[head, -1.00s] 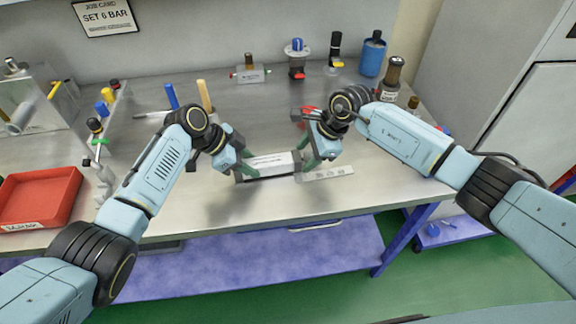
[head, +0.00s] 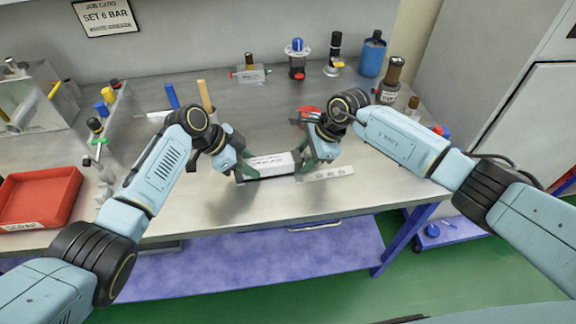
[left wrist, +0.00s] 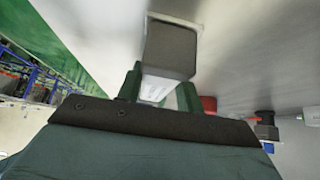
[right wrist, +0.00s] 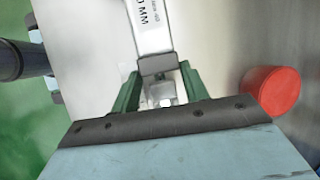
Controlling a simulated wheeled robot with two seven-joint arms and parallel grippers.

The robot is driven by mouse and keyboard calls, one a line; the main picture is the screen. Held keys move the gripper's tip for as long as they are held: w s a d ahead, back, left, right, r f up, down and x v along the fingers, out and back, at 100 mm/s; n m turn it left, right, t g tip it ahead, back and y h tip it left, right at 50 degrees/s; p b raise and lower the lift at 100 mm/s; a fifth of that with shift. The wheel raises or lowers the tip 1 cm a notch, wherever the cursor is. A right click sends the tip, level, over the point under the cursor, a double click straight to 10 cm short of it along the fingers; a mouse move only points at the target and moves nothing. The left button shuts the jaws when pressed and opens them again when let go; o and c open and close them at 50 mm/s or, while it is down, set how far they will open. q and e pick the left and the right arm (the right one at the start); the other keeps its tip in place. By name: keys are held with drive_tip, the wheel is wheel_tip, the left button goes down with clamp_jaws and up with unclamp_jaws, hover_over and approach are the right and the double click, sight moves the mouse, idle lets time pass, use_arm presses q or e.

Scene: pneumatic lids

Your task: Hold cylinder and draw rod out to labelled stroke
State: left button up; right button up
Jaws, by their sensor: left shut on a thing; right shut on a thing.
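The cylinder (head: 270,165) is a pale, box-like body with a printed label and dark end caps, lying level at the front middle of the bench. My left gripper (head: 240,172) is shut on its left end; the dark end cap (left wrist: 170,50) shows between the green fingers in the left wrist view. My right gripper (head: 306,165) is at the right end. In the right wrist view its fingers (right wrist: 163,95) are shut on the metal rod end (right wrist: 164,92), close to the dark cap, and "MM" is readable on the label. How far the rod is out is hard to tell.
A pale marked strip (head: 328,173) lies right of the cylinder. A red round object (right wrist: 271,91) is beside my right gripper. A red tray (head: 40,195) sits at left. Fittings and a blue canister (head: 372,56) stand at the back.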

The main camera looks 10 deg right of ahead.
use_arm(q)
drive_tip(key=shift+s+a+f, duration=0.1)
drive_tip(key=shift+a+f, duration=0.15)
drive_tip(key=shift+f, duration=0.05)
use_arm(e)
drive_tip(key=shift+w+d, duration=0.1)
drive_tip(key=shift+d, duration=1.15)
drive_tip(key=c, duration=0.3)
drive_tip(key=shift+o, duration=0.2)
drive_tip(key=shift+d, duration=0.2)
use_arm(q)
drive_tip(key=shift+d+r, duration=0.1)
drive_tip(key=shift+r, duration=0.05)
use_arm(e)
drive_tip(key=shift+d, duration=0.35)
use_arm(q)
drive_tip(key=shift+d+r, duration=0.1)
drive_tip(key=shift+r, duration=0.05)
use_arm(e)
drive_tip(key=shift+d, duration=0.2)
